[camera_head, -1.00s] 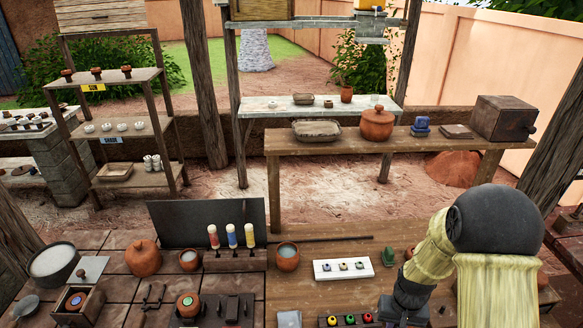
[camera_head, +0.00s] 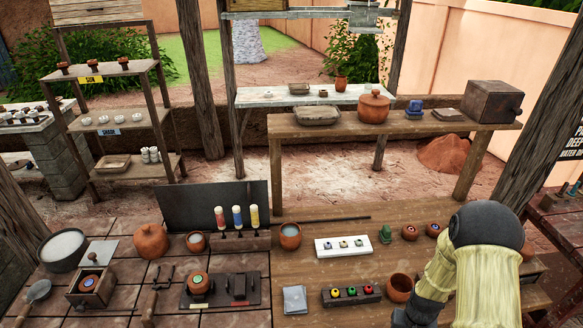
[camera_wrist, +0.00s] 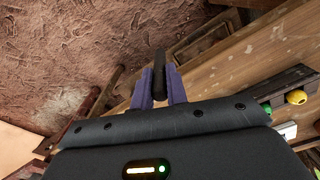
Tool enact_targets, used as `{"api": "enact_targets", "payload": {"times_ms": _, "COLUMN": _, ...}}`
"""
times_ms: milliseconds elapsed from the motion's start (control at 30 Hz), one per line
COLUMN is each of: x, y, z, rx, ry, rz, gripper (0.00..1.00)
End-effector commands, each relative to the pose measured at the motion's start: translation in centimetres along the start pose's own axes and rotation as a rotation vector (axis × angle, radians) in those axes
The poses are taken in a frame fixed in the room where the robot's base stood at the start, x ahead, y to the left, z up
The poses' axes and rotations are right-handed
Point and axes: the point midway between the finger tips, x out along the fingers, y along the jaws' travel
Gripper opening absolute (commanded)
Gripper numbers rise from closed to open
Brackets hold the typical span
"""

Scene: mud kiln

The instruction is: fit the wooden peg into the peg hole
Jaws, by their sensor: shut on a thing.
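In the wrist view my gripper (camera_wrist: 161,92) has two purple fingers closed on a dark, narrow piece, which I take to be the wooden peg (camera_wrist: 159,68). It sticks out beyond the fingertips, and its wood grain does not show. In the head view my arm is at the lower right, and the fingers and held piece are hidden or out of frame. I cannot make out the peg hole in either view.
The wooden workbench (camera_head: 330,275) holds a white tray (camera_head: 343,247), a block with coloured knobs (camera_head: 351,295) and a terracotta bowl (camera_head: 400,288) close to my arm. A rear table (camera_head: 300,130) carries pots and a dark box (camera_head: 494,102). A recessed wooden panel (camera_wrist: 205,38) shows in the wrist view.

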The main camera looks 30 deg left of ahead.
Motion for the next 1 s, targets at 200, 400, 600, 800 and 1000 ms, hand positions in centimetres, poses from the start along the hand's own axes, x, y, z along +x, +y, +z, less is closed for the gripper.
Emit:
{"api": "enact_targets", "payload": {"times_ms": 200, "x": 5.5, "y": 3.4, "z": 1.1, "rx": 0.073, "ry": -0.008, "rz": -0.002, "gripper": 0.00}}
{"api": "enact_targets", "payload": {"times_ms": 400, "x": 11.4, "y": 6.7, "z": 3.3, "rx": 0.153, "ry": -0.007, "rz": -0.007, "gripper": 0.00}}
{"api": "enact_targets", "payload": {"times_ms": 600, "x": 13.4, "y": 7.7, "z": 4.1, "rx": 0.181, "ry": 0.000, "rz": -0.009, "gripper": 0.00}}
{"api": "enact_targets", "payload": {"times_ms": 800, "x": 13.4, "y": 7.7, "z": 4.1, "rx": 0.181, "ry": 0.000, "rz": -0.008, "gripper": 0.00}}
{"api": "enact_targets", "payload": {"times_ms": 1000, "x": 13.3, "y": 7.7, "z": 4.1, "rx": 0.180, "ry": -0.001, "rz": -0.008, "gripper": 0.00}}
